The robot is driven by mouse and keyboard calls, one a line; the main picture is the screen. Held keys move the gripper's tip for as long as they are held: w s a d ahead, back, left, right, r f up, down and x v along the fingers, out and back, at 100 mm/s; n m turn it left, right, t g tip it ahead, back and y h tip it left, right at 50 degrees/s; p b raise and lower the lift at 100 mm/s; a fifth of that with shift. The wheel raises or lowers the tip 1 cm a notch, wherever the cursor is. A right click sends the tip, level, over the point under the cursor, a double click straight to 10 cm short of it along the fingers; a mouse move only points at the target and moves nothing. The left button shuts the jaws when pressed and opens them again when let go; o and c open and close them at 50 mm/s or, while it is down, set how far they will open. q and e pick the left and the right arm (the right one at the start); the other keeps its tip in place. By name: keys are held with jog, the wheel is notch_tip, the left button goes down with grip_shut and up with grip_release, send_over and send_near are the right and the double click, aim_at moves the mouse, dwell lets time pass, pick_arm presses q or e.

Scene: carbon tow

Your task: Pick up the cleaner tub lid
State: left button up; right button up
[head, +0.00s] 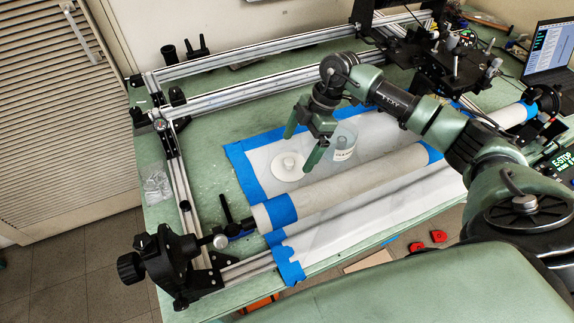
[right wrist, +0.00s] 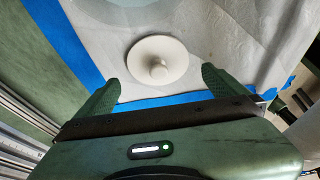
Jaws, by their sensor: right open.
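The cleaner tub lid (head: 288,167) is a white disc with a round knob on top. It lies on the white sheet edged with blue tape. It also shows in the right wrist view (right wrist: 157,62), between and beyond my fingertips. The cleaner tub (head: 343,142) stands just right of the lid in the head view, partly hidden by my right gripper. My right gripper (head: 302,148) is open and empty, above the sheet near the lid and tub. Its fingers (right wrist: 161,80) reach down on both sides of the lid's direction without touching it. My left gripper is out of view.
A long grey tube (head: 340,188) with blue tape bands lies in front of the lid. An aluminium rail frame (head: 176,180) surrounds the sheet. A clear crumpled bag (head: 157,187) lies at the left. A laptop (head: 551,50) stands at the far right.

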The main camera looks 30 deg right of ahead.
aim_at(293, 159)
jog(key=p+x, duration=0.1)
jog(key=x, duration=0.4)
jog(key=shift+w+d+f, duration=0.15)
jog(key=shift+f, duration=0.1)
jog(key=c, duration=1)
jog(key=shift+r, duration=0.1)
jog(key=shift+c, duration=0.2)
